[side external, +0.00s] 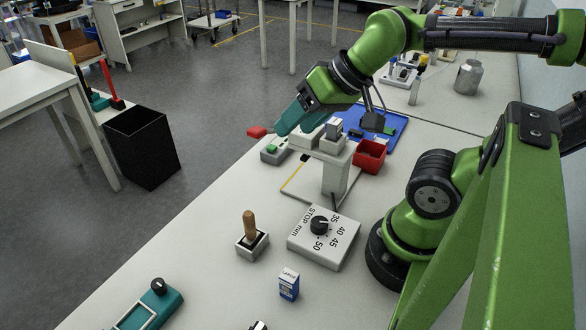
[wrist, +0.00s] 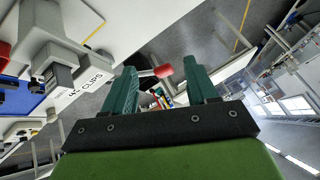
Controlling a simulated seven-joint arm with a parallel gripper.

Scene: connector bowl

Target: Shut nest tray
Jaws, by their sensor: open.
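I cannot tell for certain which part is the nest tray. A pale press-like station (side external: 336,178) with an upright post stands on the bench, and my gripper partly hides it. A red knob (side external: 257,131) on a short stem sticks out to the left of my gripper. In the wrist view the red knob (wrist: 163,70) appears between the two finger lines, beyond or level with them; its distance is unclear. My gripper (side external: 290,120) is open, with teal fingers pointing down and left above the bench. It also shows in the wrist view (wrist: 163,82), with nothing clearly held.
A grey box with a green button (side external: 272,148), a red bin (side external: 370,156) and a blue mat (side external: 385,128) lie nearby. A dial box (side external: 322,237), a wooden-handled tool (side external: 250,228) and a blue-white carton (side external: 288,284) stand in front. The bench's left edge is close.

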